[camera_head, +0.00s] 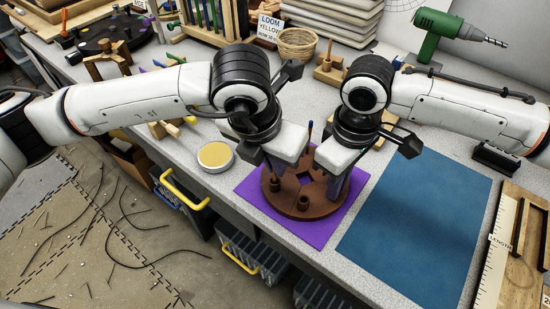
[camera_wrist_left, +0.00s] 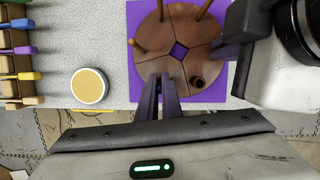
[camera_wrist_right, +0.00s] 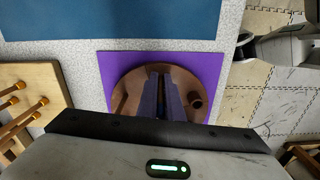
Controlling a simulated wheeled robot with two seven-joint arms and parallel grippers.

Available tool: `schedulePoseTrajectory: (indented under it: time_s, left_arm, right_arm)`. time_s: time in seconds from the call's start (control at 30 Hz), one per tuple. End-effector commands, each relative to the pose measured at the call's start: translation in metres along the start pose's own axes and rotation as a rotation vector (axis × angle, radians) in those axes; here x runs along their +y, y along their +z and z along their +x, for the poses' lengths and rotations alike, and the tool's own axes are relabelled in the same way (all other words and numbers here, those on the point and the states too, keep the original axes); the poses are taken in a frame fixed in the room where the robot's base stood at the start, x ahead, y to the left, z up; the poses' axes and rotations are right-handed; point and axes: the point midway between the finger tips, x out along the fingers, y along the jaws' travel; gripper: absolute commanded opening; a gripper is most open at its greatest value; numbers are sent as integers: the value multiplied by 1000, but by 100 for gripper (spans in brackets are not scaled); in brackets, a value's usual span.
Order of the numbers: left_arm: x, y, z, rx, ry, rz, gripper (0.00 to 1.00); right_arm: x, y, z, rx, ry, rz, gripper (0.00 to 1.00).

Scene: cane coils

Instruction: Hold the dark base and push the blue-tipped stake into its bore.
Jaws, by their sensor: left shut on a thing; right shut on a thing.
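The dark base (camera_head: 305,211) is a round brown disc lying on a purple mat, with short sockets on top and a diamond-shaped opening showing purple in the left wrist view (camera_wrist_left: 180,30). Brown stakes (camera_wrist_left: 204,10) rise from the disc in the left wrist view. My left gripper (camera_wrist_left: 162,80) is shut at the disc's near left part. My right gripper (camera_wrist_right: 164,75) is shut at the disc's right part. Their fingertips largely hide what they grip.
The purple mat (camera_head: 322,230) lies beside a blue mat (camera_head: 415,225). A round yellow-topped tin (camera_head: 215,156) stands at the left near the table edge. A green drill (camera_head: 440,28), a basket (camera_head: 297,44) and wooden racks stand behind. The blue mat is clear.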

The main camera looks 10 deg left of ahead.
Motion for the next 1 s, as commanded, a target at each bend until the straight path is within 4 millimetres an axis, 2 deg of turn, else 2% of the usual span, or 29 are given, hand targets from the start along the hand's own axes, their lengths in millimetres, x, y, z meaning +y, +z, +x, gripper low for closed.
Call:
schedulePoseTrajectory:
  time_s: [0.23, 0.3, 0.4, 0.7, 0.87, 1.0]
  left_arm:
    - [0, -2, 6, 1, 1, 0, 0]
    - [0, -2, 6, 0, 0, 0, 14]
    - [0, -2, 6, 0, 0, 0, 27]
    - [0, -2, 4, -1, 0, 0, 27]
    - [0, 0, -14, -5, 0, 0, 27]
    - [0, 0, -44, -6, -1, 1, 27]
  right_arm:
    - [0, 0, -1, 2, 0, 0, 0]
    - [0, 0, -1, 2, 0, 0, 0]
    - [0, 0, -1, 2, 0, 0, 0]
    - [0, 0, -1, 2, 0, 0, 0]
    - [0, 0, -1, 2, 0, 0, 0]
    - [0, 0, -1, 2, 0, 0, 0]
